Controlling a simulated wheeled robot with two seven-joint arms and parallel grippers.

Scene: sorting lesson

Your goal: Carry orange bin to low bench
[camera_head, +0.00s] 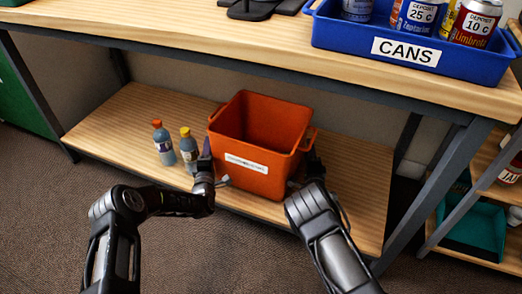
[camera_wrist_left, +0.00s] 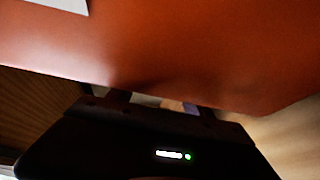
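The orange bin (camera_head: 250,180) stands upright and looks empty on the low wooden shelf (camera_head: 120,125) under the table. It has a white label on its front and a handle on its right side. My left gripper (camera_head: 206,160) is at the bin's left side, and my right gripper (camera_head: 313,165) is at its right side below the handle. In the left wrist view the bin wall (camera_wrist_left: 160,50) fills the top, right against the gripper (camera_wrist_left: 160,103). The fingertips are mostly hidden, so their grip is unclear. No separate low bench is identifiable.
Two bottles, one with an orange cap (camera_head: 162,145) and one with a yellow cap (camera_head: 188,148), stand just left of the bin. A table leg (camera_head: 440,190) stands at right.

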